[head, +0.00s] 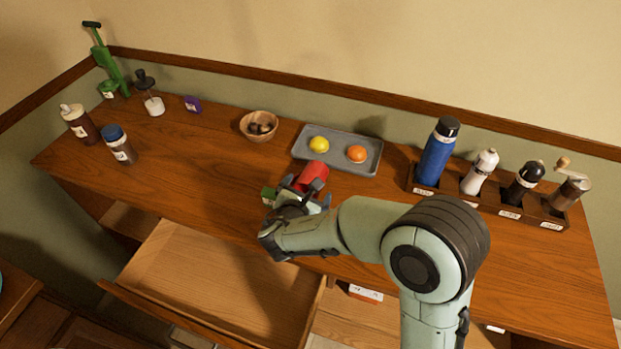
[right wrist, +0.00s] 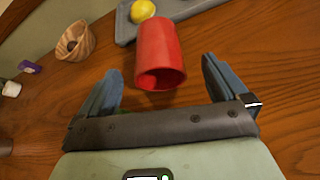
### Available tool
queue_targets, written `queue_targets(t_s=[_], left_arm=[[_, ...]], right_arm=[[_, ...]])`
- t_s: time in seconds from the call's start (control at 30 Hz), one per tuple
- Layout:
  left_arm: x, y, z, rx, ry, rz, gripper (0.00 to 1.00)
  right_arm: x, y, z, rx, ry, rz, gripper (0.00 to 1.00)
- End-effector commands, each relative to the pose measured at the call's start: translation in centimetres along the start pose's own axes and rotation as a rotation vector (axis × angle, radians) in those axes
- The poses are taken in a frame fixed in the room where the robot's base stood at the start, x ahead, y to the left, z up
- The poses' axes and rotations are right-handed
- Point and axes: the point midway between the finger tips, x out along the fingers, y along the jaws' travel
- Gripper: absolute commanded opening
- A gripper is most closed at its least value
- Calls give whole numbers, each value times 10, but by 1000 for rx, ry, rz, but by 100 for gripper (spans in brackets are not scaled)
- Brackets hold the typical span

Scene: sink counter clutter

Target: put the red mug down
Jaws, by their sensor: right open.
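The red mug (head: 313,176) is at the counter's middle, just in front of the grey tray; it also shows in the right wrist view (right wrist: 158,45). Its open end faces my wrist camera, and its other end points toward the tray. I cannot tell whether it rests fully on the wood. My right gripper (head: 301,188) is open, with one finger on each side of the mug's near end; in the right wrist view (right wrist: 160,66) gaps show between both fingers and the mug. In the head view the gripper hides part of the mug. My left gripper is not in view.
The grey tray (head: 301,157) holds a lemon (head: 319,144) and an orange (head: 356,154). A wooden bowl (head: 259,126) stands left of it. A rack (head: 483,204) with a blue bottle (head: 436,154) stands right. An open drawer (head: 213,280) juts out below.

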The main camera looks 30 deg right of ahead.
Motion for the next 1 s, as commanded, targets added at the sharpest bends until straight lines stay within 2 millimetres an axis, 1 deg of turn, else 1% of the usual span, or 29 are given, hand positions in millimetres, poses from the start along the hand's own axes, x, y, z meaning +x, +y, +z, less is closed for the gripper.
queue_targets(t_s=[0.03,0.27,0.4,0.53,0.63,0.83,0.87,0.9,0.97,1.0], left_arm=[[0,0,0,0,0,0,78],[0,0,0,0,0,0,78],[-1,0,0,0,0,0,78],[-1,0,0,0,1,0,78],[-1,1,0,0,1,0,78],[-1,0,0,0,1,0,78],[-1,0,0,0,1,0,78],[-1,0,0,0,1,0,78],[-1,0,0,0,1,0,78],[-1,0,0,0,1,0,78]], right_arm=[[7,0,0,-2,-1,-1,100],[23,1,-1,-2,-1,-1,100],[45,3,-4,-2,-1,-3,100],[61,3,-3,1,-1,-3,100],[66,3,-4,1,0,0,100],[66,3,-3,1,0,0,100],[66,3,-3,1,0,0,94],[66,3,-3,1,0,0,80],[66,3,-3,1,0,0,61],[66,3,-4,1,1,0,48]])
